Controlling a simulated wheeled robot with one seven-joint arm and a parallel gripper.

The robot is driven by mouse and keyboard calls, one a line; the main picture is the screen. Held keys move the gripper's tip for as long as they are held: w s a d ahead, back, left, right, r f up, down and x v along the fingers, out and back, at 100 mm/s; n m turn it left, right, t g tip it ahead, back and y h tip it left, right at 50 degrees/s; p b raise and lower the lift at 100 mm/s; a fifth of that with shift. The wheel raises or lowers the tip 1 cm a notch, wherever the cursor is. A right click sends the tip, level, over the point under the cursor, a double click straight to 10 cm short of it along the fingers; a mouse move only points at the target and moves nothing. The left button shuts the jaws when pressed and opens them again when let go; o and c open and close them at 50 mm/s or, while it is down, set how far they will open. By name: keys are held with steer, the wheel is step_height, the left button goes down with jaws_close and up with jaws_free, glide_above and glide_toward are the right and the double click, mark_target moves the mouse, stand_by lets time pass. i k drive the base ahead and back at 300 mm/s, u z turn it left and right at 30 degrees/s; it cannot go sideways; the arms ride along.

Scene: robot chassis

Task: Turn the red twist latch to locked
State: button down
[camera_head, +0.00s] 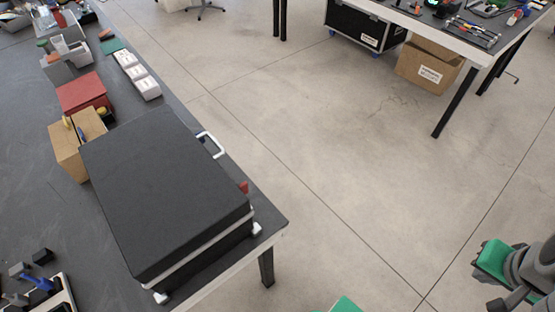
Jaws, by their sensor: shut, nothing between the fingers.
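A large black case (165,190) with a pale band around its lower edge lies closed on the dark workbench. A small red piece, which looks like the red twist latch (244,187), shows at the case's right side, near its front right corner. Most of it is hidden behind the lid edge, so I cannot tell which way it is turned. A white handle (210,144) stands out from the same side. My gripper's fingers do not show. Grey and green arm parts at the lower right look like mine, well apart from the case.
Behind the case on the workbench (270,216) are a cardboard box (76,145), a red box (84,92) and white containers (137,76). Small dark blocks and a tray lie at the lower left. Open floor lies right of the bench. Another table (470,42) stands at the upper right.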

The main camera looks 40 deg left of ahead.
mark_target(244, 186)
steer(key=z, duration=0.05)
steer(key=i, duration=1.6)
steer(key=z, duration=5.7)
steer(key=k, duration=1.1)
steer(key=z, duration=1.7)
steer(key=i, duration=0.45)
steer(key=u, duration=0.05)
